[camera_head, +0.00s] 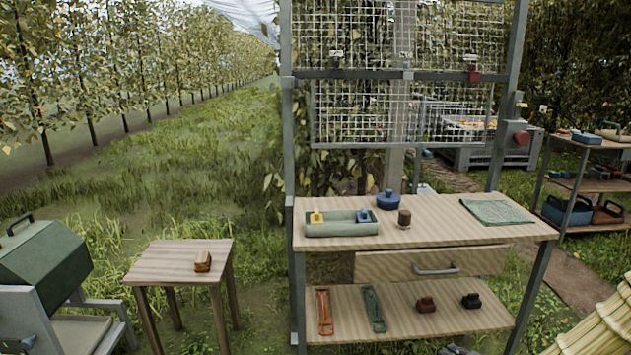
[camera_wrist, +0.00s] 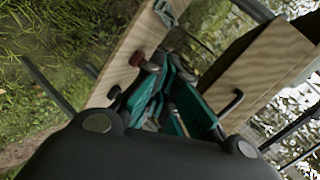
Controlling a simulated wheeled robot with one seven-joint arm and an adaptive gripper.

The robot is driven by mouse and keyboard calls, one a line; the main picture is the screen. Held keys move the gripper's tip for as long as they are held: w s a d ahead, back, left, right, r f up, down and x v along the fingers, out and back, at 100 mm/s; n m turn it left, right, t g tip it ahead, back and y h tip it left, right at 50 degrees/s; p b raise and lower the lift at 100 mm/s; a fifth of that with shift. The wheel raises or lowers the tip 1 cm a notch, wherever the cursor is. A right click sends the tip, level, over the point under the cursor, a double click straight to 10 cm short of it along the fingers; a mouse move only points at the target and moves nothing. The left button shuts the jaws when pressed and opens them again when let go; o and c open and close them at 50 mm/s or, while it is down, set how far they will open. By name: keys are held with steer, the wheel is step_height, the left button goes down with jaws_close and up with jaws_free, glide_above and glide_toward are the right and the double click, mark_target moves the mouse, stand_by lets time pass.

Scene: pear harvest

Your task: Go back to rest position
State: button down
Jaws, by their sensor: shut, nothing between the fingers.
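My gripper (camera_wrist: 168,78) shows in the wrist view, its teal fingers shut with nothing between them. It is in front of the wooden workbench, whose lower shelf (camera_wrist: 130,62) and drawer (camera_wrist: 262,68) appear tilted in that view. The fingers overlap the shelf in the picture; I cannot tell the gap. In the head view only a small dark part, probably of my arm, shows at the bottom edge, below the bench. The fingers are not visible there.
The workbench (camera_head: 455,228) carries a green tray (camera_head: 335,229), a blue pot (camera_head: 389,200) and a brown cup (camera_head: 404,219). Its drawer (camera_head: 430,263) is closed. Tools lie on the lower shelf (camera_head: 398,322). A small table (camera_head: 180,250) stands left; grass lies between.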

steer(key=s+a+f+n+g, duration=0.4)
steer(key=s+a+f, duration=0.3)
steer(key=s, duration=0.4)
steer(key=s+a+f+n+g, duration=0.3)
steer(key=s+a+f+g, duration=0.15)
steer(key=s+f, duration=0.5)
steer(key=s+a+f+n+g+h, duration=0.1)
steer(key=s+n+g, duration=0.15)
steer(key=s, duration=0.75)
steer(key=s+a+f+n+g+h, duration=0.1)
steer(key=s+a+n+g, duration=0.15)
steer(key=s, duration=0.75)
step_height(320, 180, up, 13)
steer(key=p, duration=1.2)
steer(key=shift+d+f+t, duration=0.15)
steer(key=shift+d+t, duration=0.2)
steer(key=shift+d, duration=0.1)
steer(key=shift+s, duration=0.15)
